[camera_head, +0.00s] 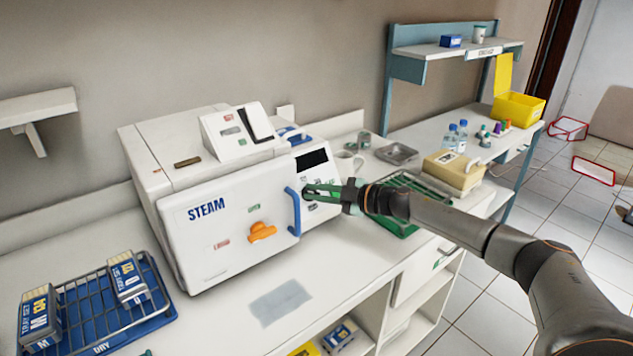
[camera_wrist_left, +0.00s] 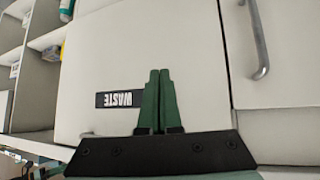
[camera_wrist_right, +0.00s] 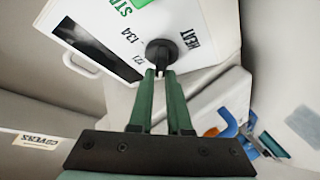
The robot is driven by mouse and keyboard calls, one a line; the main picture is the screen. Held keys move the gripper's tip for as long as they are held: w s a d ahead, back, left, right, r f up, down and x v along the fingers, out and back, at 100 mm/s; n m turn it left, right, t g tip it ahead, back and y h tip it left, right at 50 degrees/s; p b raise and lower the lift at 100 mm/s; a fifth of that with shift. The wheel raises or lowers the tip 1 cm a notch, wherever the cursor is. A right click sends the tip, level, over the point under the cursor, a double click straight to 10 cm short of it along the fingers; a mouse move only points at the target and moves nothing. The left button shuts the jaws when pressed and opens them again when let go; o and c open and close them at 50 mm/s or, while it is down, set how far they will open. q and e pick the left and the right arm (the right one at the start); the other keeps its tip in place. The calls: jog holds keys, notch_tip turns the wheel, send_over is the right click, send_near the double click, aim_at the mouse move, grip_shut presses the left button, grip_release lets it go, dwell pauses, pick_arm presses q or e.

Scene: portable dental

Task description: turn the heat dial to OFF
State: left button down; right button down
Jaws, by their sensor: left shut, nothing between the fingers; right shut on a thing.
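The white STEAM machine (camera_head: 235,235) stands on the counter with a dark display and a control panel at its right front. My right gripper (camera_head: 309,191) reaches that panel from the right. In the right wrist view, the black heat dial (camera_wrist_right: 161,52) sits by the printed word HEAT, with the marks 134 and 121 nearby. The right fingertips (camera_wrist_right: 160,76) are shut on the dial; I cannot read its setting. The dial is hidden by the fingers in the head view. My left gripper (camera_wrist_left: 158,72) is shut and empty, before a cabinet front labelled WASTE.
The blue door handle (camera_head: 293,212) stands out just left of the right fingers, with an orange knob (camera_head: 262,232) on the door. A green rack (camera_head: 408,226) lies below the right forearm. A wire basket (camera_head: 100,300) with boxes is at the left. The counter front is mostly clear.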

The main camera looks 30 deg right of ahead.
jog(key=shift+n+g+p, duration=0.4)
jog(key=shift+n+p, duration=0.05)
jog(key=shift+n, duration=0.25)
jog(key=c, duration=0.9)
grip_release()
jog(key=shift+o, duration=0.2)
jog(key=b+v, duration=0.2)
jog(key=v, duration=1)
jog(key=shift+s+d+b, duration=0.15)
jog(key=shift+d+b, duration=0.05)
jog(key=shift+b, duration=0.2)
